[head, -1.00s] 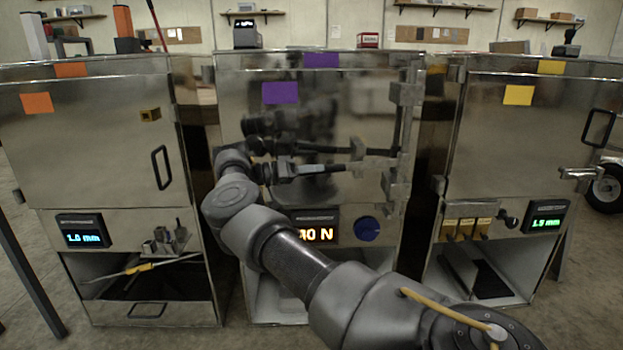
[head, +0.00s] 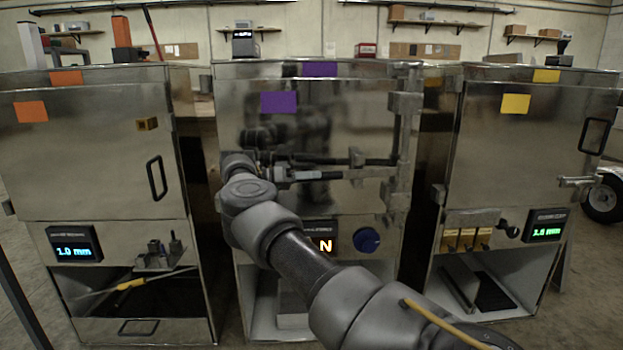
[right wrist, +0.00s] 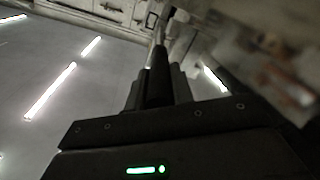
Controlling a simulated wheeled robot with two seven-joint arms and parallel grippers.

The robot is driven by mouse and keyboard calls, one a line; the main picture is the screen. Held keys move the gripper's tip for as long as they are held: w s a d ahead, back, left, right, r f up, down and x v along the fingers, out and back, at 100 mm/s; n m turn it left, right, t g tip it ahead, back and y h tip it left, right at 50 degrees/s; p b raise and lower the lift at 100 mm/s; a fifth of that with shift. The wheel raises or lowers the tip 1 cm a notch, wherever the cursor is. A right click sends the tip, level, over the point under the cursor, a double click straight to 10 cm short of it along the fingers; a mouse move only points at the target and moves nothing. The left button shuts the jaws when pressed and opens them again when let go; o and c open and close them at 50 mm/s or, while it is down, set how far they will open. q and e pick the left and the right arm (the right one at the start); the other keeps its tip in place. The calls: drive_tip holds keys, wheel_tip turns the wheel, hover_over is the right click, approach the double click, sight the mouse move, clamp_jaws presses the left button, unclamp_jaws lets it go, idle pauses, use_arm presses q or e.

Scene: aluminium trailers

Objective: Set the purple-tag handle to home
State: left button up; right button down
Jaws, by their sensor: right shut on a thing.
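The middle cabinet (head: 345,120) carries two purple tags (head: 278,102). Its handle (head: 340,175) is a roughly horizontal lever with a dark grip, running across the door front to a metal bracket on the right. My right gripper (head: 300,176) comes in from the lower right and is shut on the handle's left part. In the right wrist view, the fingers (right wrist: 158,85) close around the dark grip, and the metal rod extends beyond them. My arm hides part of the door's lower left and part of the display (head: 324,246). My left gripper is not in view.
An orange-tag cabinet (head: 90,150) stands to the left and a yellow-tag cabinet (head: 520,150) to the right, with narrow gaps between. A blue knob (head: 367,240) sits below the handle. A vertical bar (head: 401,140) runs along the middle door's right side.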

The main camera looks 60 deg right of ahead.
drive_tip(key=shift+w+a+f+t, duration=0.2)
drive_tip(key=shift+w+a+t, duration=0.05)
drive_tip(key=shift+w+t, duration=0.1)
drive_tip(key=c, duration=1.5)
unclamp_jaws()
drive_tip(key=shift+w, duration=0.1)
drive_tip(key=shift+o, duration=1.1)
drive_tip(key=shift+w+a+f, duration=0.1)
drive_tip(key=shift+w+a, duration=0.1)
drive_tip(key=shift+w, duration=0.15)
drive_tip(key=shift+o, duration=0.4)
drive_tip(key=shift+s+d, duration=0.4)
drive_tip(key=shift+s, duration=0.05)
drive_tip(key=shift+r, duration=0.2)
